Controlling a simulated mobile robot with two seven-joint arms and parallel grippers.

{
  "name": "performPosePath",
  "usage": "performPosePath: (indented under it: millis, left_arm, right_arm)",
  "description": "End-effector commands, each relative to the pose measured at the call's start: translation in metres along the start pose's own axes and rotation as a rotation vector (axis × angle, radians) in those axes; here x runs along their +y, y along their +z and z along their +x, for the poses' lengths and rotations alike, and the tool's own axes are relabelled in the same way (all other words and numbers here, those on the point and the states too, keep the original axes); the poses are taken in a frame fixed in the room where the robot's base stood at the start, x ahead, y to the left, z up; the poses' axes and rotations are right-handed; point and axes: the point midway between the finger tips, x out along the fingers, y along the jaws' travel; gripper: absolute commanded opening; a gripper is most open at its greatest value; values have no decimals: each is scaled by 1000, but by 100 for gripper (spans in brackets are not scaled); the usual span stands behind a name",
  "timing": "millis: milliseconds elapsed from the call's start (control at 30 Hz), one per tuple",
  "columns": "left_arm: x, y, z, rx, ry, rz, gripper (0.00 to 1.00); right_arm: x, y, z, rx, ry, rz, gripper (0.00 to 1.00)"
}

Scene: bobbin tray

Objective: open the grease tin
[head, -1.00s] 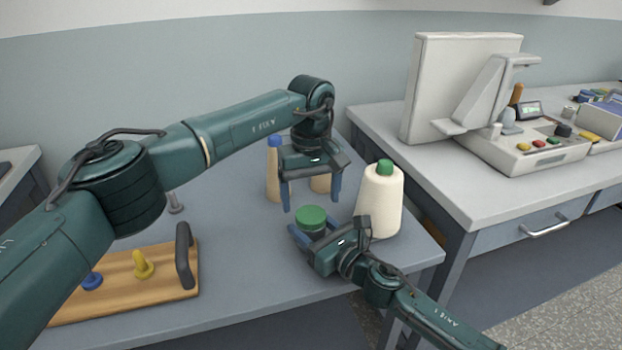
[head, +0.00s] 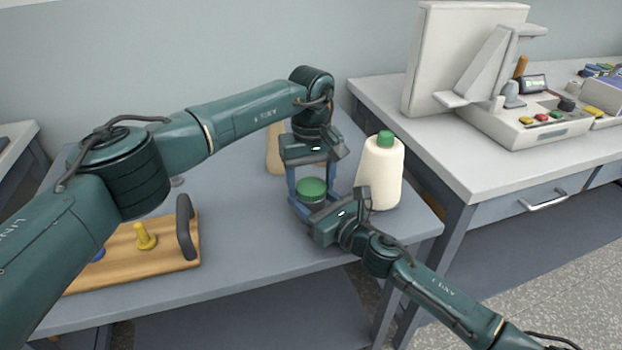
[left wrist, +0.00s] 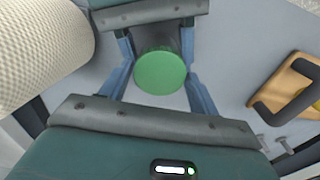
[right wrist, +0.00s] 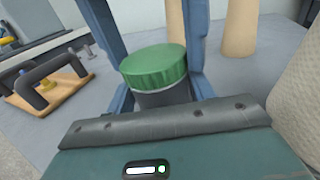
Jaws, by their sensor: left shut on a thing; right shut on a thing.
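The grease tin (head: 312,201) stands on the table with its ribbed green lid (head: 312,187) on top. My left gripper (head: 311,186) comes down from above and is shut on the lid, one finger on each side. My right gripper (head: 313,204) reaches in low from the front right and is shut on the tin's dark body. The right wrist view shows the lid (right wrist: 153,65) above the dark body (right wrist: 165,97), between the fingers. In the left wrist view the lid (left wrist: 160,72) lies between both pairs of fingers. I cannot tell whether the lid has turned.
A large cream bobbin with a green top (head: 381,178) stands close right of the tin. A wooden tray (head: 150,271) with a dark handle and pegs lies at the left. A side bench (head: 440,160) holds a machine.

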Motion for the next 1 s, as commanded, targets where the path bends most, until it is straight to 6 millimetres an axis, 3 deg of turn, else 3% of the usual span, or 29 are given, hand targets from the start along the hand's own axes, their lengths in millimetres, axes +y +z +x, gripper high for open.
performPosePath:
  millis: [167,367,1000]
  left_arm:
    - [0,0,0,0,0,0,34]
    - [0,0,0,0,0,-113,34]
    - [0,0,-1,-1,0,-1506,33]
  right_arm:
    - [0,0,0,1,0,0,0]
    - [0,0,0,1,0,0,0]
    - [0,0,0,1,0,0,0]
